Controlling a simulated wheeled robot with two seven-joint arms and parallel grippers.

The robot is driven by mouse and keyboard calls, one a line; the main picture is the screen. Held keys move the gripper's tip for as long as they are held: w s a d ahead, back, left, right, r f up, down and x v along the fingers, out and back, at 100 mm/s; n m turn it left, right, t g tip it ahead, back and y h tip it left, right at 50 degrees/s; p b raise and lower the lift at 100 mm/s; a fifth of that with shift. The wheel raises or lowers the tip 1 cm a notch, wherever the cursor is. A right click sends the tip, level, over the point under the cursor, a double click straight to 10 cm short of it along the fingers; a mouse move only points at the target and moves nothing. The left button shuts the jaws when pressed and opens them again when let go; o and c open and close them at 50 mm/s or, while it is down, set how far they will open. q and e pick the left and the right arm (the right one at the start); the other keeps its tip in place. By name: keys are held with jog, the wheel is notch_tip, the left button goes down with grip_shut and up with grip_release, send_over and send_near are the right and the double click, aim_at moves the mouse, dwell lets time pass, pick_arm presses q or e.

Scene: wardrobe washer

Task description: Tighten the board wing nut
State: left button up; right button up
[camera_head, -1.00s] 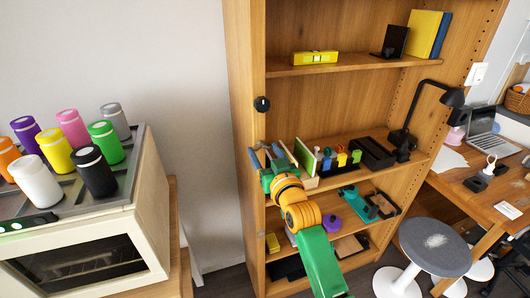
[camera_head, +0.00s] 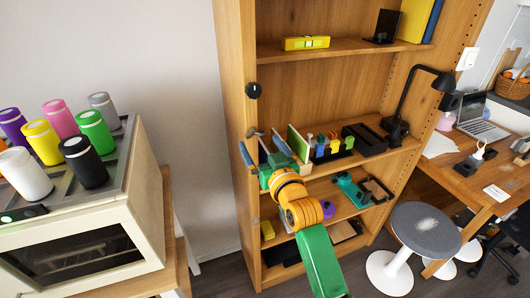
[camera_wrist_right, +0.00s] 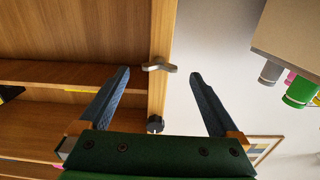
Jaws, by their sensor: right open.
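The grey wing nut (camera_wrist_right: 159,66) sits on the front edge of the shelf unit's upright board (camera_wrist_right: 162,40). Its wings lie roughly level across the board in the right wrist view. In the head view the wing nut (camera_head: 254,133) shows small, below a black round knob (camera_head: 253,91). My right gripper (camera_head: 258,138) is open and empty. In the right wrist view its two blue fingers (camera_wrist_right: 159,73) stand either side of the wing nut, with gaps on both sides. How far the fingertips are from it in depth is hard to tell. My left gripper is not in view.
The black knob (camera_wrist_right: 155,124) is on the same board. Small tools and boxes fill the shelf behind my right gripper. An oven (camera_head: 85,250) with several coloured jars on top stands left. A stool (camera_head: 425,230) and a desk (camera_head: 480,190) are right. The wall left of the board is clear.

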jog(key=v, duration=0.4)
jog(key=shift+s+b, duration=0.15)
jog(key=shift+b, duration=0.15)
